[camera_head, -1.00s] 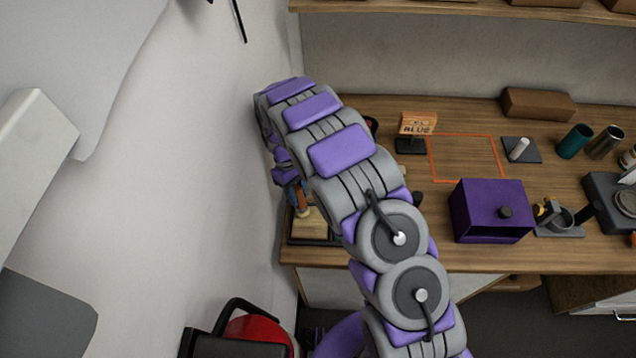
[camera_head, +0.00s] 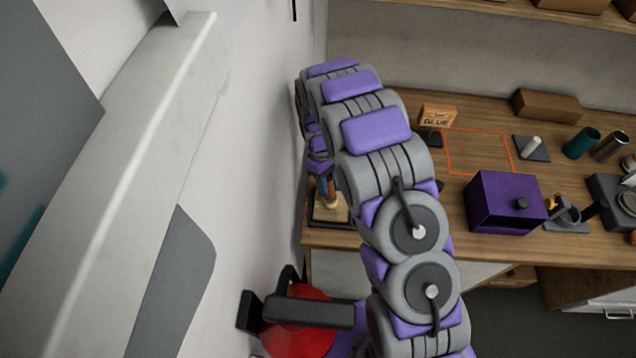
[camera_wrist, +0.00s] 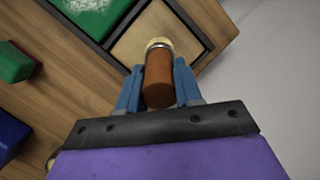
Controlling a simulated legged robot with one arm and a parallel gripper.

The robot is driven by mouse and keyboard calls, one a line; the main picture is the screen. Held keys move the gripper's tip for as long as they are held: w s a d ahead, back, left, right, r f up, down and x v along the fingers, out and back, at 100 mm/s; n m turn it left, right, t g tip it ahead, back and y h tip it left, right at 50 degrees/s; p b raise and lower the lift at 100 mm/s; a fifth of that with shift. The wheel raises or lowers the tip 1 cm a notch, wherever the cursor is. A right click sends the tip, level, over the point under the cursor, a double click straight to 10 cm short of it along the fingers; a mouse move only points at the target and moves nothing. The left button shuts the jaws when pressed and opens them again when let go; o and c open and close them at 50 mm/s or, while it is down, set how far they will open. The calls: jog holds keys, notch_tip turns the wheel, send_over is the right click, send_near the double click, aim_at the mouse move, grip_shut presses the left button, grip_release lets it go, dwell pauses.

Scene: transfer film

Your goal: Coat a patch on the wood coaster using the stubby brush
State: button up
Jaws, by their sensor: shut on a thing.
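The stubby brush (camera_wrist: 158,80) has a thick brown handle, a metal band and pale bristles. My gripper (camera_wrist: 158,70), with blue fingers, is shut on its handle. The bristle end lies over the wood coaster (camera_wrist: 130,45), a plain tan square in a dark tray (camera_wrist: 188,18). I cannot tell whether the bristles touch it. In the head view, the brush (camera_head: 330,188) points down at the coaster (camera_head: 322,210) at the bench's left end. My arm hides much of that area, and the coaster's far part is hidden.
A green square with white specks (camera_wrist: 88,12) fills the neighbouring compartment. Green (camera_wrist: 14,62) and blue (camera_wrist: 10,135) blocks stand on the bench. A wall is close on the left. A purple box (camera_head: 495,205), a glue sign (camera_head: 438,117) and an orange outline (camera_head: 478,131) lie rightward.

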jog(key=d, duration=0.5)
jog(key=shift+d+r, duration=0.15)
jog(key=shift+d, duration=0.05)
jog(key=shift+s+a, duration=0.3)
jog(key=shift+a, duration=0.15)
jog(key=shift+s+d, duration=0.3)
jog(key=shift+s, duration=0.25)
jog(key=shift+s+d, duration=0.25)
jog(key=shift+d, duration=0.2)
jog(key=a, duration=0.4)
jog(key=shift+w+a+f, duration=0.1)
jog(key=shift+a+f, duration=0.1)
jog(key=shift+a, duration=0.2)
jog(key=shift+d, duration=0.1)
jog(key=shift+w+a+r+p, duration=0.1)
jog(key=shift+a+p, duration=0.05)
jog(key=shift+a, duration=0.3)
jog(key=shift+w+a+r+p, duration=0.1)
jog(key=shift+a+p, duration=0.05)
jog(key=shift+a, duration=1.05)
